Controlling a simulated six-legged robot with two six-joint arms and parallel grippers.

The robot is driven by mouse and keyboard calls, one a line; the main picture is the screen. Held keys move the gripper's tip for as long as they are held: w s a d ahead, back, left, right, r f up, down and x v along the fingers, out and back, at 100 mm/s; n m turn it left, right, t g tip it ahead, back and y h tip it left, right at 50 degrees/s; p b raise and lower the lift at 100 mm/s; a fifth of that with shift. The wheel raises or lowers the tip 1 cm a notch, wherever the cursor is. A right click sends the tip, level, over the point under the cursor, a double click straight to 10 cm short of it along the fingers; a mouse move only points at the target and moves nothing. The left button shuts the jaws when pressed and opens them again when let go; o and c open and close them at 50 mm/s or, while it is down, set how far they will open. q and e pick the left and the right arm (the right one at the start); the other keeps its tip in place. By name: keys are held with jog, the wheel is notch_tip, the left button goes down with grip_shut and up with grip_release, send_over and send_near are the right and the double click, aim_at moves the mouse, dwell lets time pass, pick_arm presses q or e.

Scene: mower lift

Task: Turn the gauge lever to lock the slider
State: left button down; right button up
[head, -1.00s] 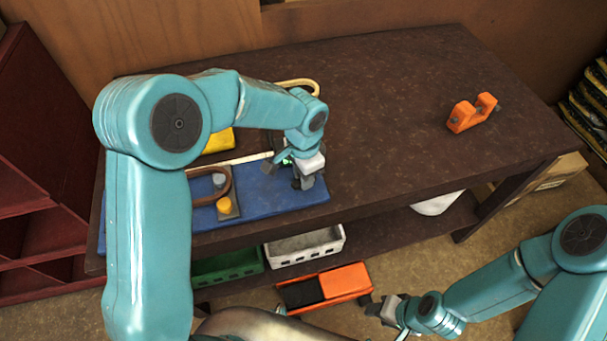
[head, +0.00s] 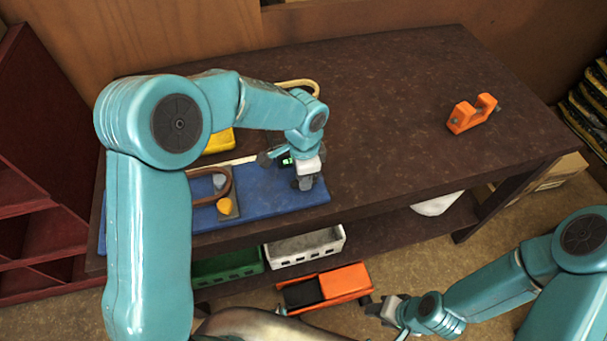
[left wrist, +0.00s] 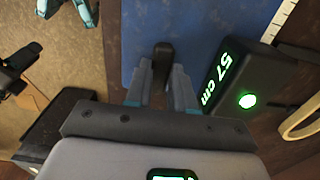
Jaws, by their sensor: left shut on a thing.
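My left gripper (head: 304,182) is at the front right part of the blue board (head: 262,204), beside the black gauge box with a green display (head: 285,162). In the left wrist view, the gauge (left wrist: 238,82) reads "57 cm" and has a round green light. The fingers of my left gripper (left wrist: 162,88) are shut on a short black lever (left wrist: 163,58) over the blue board. In the head view the gripper hides the lever. My right gripper (head: 385,307) is low at the front, away from the bench; its jaw opening is unclear.
A pale ruler (head: 237,161) runs along the board to the gauge. A brown U-shaped piece (head: 228,186) and a yellow knob (head: 224,206) are at left. An orange bracket (head: 471,113) stands at right. The middle of the bench (head: 390,100) is clear. White (head: 305,243) and green bins sit below.

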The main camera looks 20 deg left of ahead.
pick_arm(q)
jog(key=c, duration=1)
grip_release()
jog(key=shift+w+d, duration=0.1)
jog(key=shift+o, duration=0.2)
notch_tip(320, 180, up, 16)
jog(key=shift+r, duration=0.2)
